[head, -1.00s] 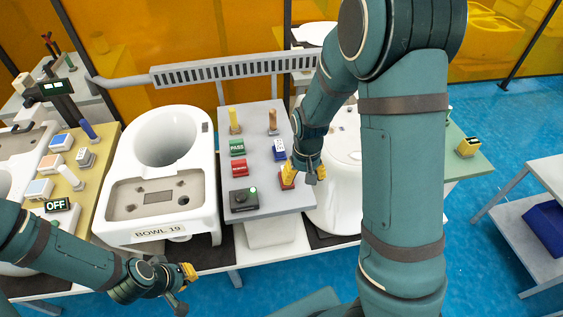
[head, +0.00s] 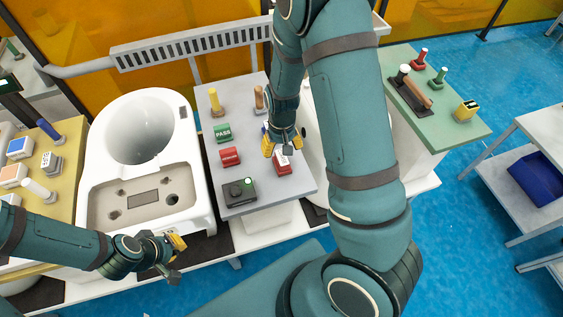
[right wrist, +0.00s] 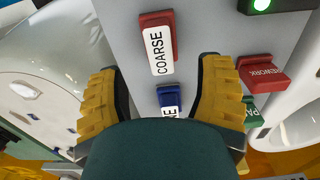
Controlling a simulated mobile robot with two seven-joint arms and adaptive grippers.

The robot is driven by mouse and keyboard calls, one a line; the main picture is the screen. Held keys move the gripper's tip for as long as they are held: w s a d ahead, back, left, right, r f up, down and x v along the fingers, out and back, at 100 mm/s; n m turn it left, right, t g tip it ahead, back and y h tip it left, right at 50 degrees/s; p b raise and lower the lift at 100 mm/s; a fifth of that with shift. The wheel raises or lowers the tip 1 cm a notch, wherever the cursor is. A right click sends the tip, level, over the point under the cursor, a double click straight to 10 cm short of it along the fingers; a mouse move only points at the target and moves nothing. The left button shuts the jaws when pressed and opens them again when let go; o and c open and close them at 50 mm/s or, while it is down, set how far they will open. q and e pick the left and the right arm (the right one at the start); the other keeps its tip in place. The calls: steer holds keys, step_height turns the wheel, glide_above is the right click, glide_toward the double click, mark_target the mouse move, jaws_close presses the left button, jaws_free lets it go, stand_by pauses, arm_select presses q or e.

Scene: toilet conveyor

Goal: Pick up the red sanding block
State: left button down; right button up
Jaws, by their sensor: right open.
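The red sanding block (head: 284,169), with a white label, sits on the grey bench panel. In the right wrist view the red block (right wrist: 158,45) reads COARSE and lies just beyond the fingertips, not between them. My right gripper (head: 283,142) is open and empty, pointing down behind the red block. In the right wrist view its yellow fingers (right wrist: 160,95) are spread apart, with a blue labelled block (right wrist: 169,97) showing between them, partly hidden by my wrist. My left gripper (head: 176,256) hangs at the front left, away from the block; its opening is unclear.
On the same panel (head: 255,90) stand a green PASS block (head: 223,133), a red REWORK block (head: 230,156), a black box with a green light (head: 239,192) and two upright handles. A white toilet bowl (head: 150,150) is left. Green table (head: 440,120) holds tools at right.

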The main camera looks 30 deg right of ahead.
mark_target(282, 157)
steer(key=shift+s+f, duration=0.15)
steer(key=shift+f, duration=0.8)
step_height(282, 157, down, 4)
steer(key=shift+f, duration=0.15)
jaws_close()
